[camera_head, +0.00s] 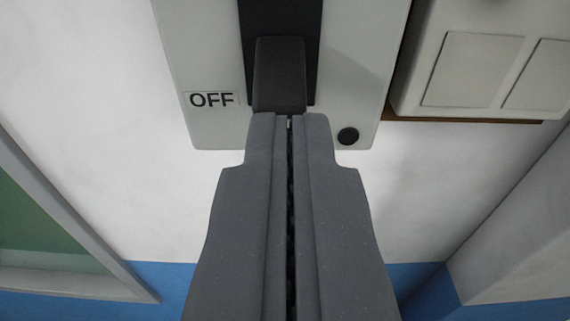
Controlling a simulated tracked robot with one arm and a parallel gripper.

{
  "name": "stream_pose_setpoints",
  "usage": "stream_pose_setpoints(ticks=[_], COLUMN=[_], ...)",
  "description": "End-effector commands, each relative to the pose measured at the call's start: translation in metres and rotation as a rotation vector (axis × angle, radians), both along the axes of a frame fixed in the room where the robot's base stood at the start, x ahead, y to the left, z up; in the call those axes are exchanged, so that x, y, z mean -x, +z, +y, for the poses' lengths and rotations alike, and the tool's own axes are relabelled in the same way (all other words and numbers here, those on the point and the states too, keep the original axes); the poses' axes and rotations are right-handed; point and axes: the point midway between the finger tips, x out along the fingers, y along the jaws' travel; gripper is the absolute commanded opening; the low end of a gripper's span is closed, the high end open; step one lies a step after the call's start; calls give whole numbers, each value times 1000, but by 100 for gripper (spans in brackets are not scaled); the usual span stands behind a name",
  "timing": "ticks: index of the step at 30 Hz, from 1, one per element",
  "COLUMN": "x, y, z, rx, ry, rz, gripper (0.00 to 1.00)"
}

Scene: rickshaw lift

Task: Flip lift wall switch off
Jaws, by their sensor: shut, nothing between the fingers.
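The lift wall switch (355,85) is a light grey box at the top middle of the view, with a dark slot and a dark grey lever (279,72). The lever sits at the lower end of the slot, beside the printed "OFF" label (211,100). My gripper (289,118) is shut and empty, its fingertips pointing up at the lever's lower end. The tips overlap the lever's bottom edge in the picture; I cannot tell whether they touch it. The upper part of the box is cut off by the frame.
A cream double switch panel (470,70) is mounted right of the box. A framed green board (40,235) is at the left. A wall corner juts in at the right. The white wall (110,130) has a blue band below.

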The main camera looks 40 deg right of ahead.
Motion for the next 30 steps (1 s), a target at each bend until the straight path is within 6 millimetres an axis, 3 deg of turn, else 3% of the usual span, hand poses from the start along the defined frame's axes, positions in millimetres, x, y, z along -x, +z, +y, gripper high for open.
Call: stream_pose_setpoints(ticks=[22, 30], x=[8, 28], y=[-7, -28], z=[4, -15], rx=[0, 39], ry=[3, 72], rz=[1, 85], gripper=[0, 0])
